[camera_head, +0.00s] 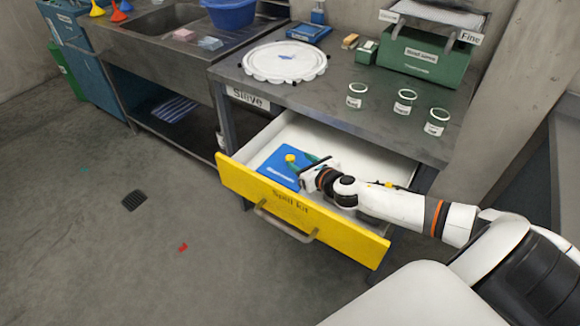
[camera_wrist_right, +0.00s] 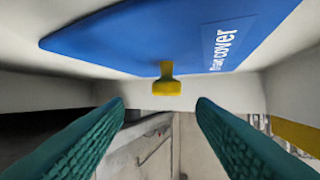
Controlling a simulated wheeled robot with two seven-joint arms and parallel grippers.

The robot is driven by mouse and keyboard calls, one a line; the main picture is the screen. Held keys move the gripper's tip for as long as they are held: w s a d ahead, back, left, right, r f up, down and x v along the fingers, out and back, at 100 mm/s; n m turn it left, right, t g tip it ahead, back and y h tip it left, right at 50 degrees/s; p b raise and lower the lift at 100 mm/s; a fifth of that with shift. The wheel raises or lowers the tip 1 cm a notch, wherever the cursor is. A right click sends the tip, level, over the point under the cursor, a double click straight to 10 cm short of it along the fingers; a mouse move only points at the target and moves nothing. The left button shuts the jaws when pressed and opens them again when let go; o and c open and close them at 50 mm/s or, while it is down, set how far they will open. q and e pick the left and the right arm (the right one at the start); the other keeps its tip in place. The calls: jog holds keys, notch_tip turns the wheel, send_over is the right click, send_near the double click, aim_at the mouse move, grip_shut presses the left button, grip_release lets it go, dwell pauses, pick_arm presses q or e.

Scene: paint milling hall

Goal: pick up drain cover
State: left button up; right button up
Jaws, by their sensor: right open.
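The drain cover (camera_head: 279,172) is a flat blue plate with a yellow knob (camera_head: 290,158), lying in the open drawer. In the right wrist view the blue plate (camera_wrist_right: 150,40) fills the top, with its "cover" label at the right and the yellow knob (camera_wrist_right: 167,86) hanging into view between the fingers' lines. My right gripper (camera_head: 304,161) reaches into the drawer from the right, beside the knob. Its green fingers (camera_wrist_right: 160,105) are open with nothing between them; I cannot tell the exact gap to the knob. My left gripper is not in view.
The yellow-fronted spill kit drawer (camera_head: 230,179) is pulled out under a grey bench (camera_head: 345,78). On the bench are a white round sieve lid (camera_head: 262,62), several glass jars (camera_head: 404,101) and a green box (camera_head: 425,60). A floor drain (camera_head: 133,200) lies left on open floor.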

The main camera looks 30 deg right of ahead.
aim_at(291, 158)
jog(key=x, duration=0.5)
jog(key=shift+w+a+f, duration=0.25)
jog(key=shift+w+a, duration=0.05)
jog(key=shift+a, duration=0.05)
grip_shut()
